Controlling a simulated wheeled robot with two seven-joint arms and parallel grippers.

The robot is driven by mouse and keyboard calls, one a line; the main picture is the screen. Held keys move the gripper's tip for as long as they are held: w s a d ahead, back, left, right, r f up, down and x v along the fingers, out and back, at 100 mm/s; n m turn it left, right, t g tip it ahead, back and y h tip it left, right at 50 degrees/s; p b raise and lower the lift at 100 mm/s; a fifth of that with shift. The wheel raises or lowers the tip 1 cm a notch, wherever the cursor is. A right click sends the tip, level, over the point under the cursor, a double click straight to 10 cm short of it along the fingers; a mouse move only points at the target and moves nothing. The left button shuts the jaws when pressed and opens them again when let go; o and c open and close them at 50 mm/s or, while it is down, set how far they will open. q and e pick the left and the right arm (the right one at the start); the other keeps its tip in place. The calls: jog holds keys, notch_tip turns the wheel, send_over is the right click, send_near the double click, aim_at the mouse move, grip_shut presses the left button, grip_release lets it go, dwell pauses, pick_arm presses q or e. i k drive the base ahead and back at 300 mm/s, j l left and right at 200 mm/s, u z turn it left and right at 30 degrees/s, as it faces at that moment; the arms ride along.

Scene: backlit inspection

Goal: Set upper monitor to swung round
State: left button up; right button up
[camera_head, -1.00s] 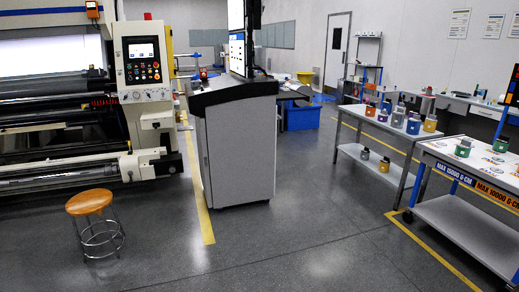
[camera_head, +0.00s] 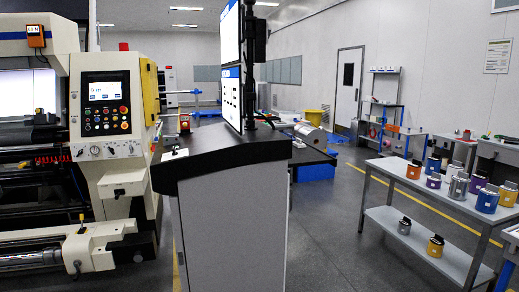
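Two flat monitors are stacked on a dark pole above a grey console cabinet (camera_head: 225,225) with a black top. The upper monitor (camera_head: 229,30) is seen nearly edge-on, its lit screen facing left, and its top is cut off by the frame. The lower monitor (camera_head: 232,97) sits just below it at a similar angle, with blue and white on its screen. A dark bracket (camera_head: 260,42) shows behind the upper monitor, to its right. Neither of my grippers is in view.
A printing machine with a button panel (camera_head: 105,105) stands at the left. A grey two-shelf table (camera_head: 440,195) with several coloured cans is at the right. Dark floor (camera_head: 340,245) lies open between the console and this table.

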aim_at(232, 17)
jog(key=i+z, duration=0.1)
jog(key=i, duration=0.4)
jog(key=i+j+z, duration=0.1)
jog(key=i, duration=0.4)
jog(key=i+j+z, duration=0.1)
jog(key=i, duration=0.4)
jog(key=i+j+z, duration=0.1)
jog(key=i, duration=0.4)
jog(key=j, duration=0.1)
